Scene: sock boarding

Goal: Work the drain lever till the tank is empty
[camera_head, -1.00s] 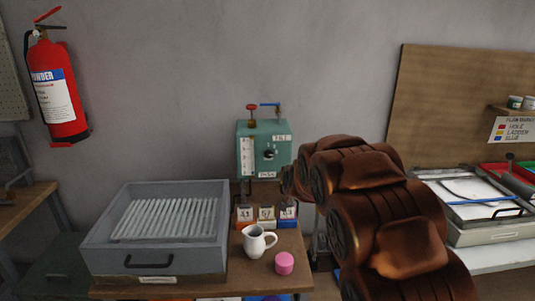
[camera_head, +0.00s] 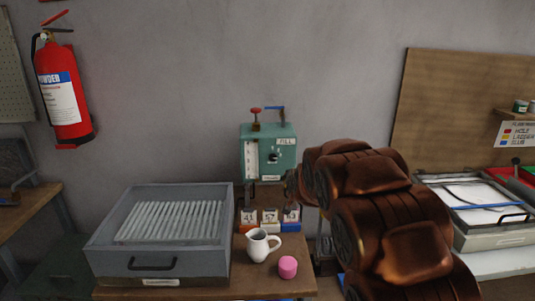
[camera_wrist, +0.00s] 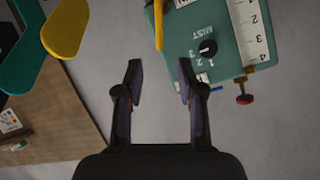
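The tank is a teal box (camera_head: 284,160) against the back wall, with a level scale (camera_head: 251,158) and a dial (camera_head: 273,158). A red knob (camera_head: 256,110) and a blue-handled lever (camera_head: 274,107) stand on top. The wrist view shows the tank (camera_wrist: 225,72) upside down, its dial marked MIST. A narrow yellow piece (camera_wrist: 158,25) shows beside the tank's edge; I cannot tell if it is the drain lever. My gripper (camera_wrist: 160,80) is open and empty, its fingers apart below the yellow piece in that picture. My arm hides the gripper in the head view.
A grey tray with white ribs (camera_head: 105,243) fills the bench's left. A white jug (camera_head: 257,246) and a pink cylinder (camera_head: 287,267) stand before the tank, with small numbered boxes (camera_head: 249,218) behind them. Teal and yellow flat shapes (camera_wrist: 65,28) show in the wrist view.

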